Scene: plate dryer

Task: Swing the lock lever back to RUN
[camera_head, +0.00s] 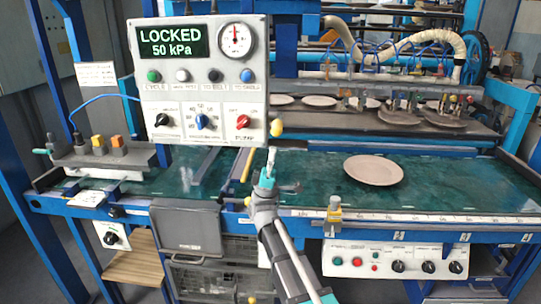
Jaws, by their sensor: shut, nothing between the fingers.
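A grey control panel (201,78) stands left of centre, and its green display (172,43) reads "LOCKED 50 kPa". A yellow knob (276,128), which looks like the end of the lock lever, sits at the panel's lower right edge. The rest of that lever is hard to make out, and I cannot read any RUN mark. My gripper (271,152) is shut and empty, pointing up just below the yellow knob. A small gap seems to separate them, but I cannot tell the depth.
A round plate (374,170) lies on the green belt (450,195) to the right. A yellow-topped fitting (334,210) stands on the front rail. A red knob (243,121) is on the panel's lower right. A yellow bar (248,163) lies left of my gripper.

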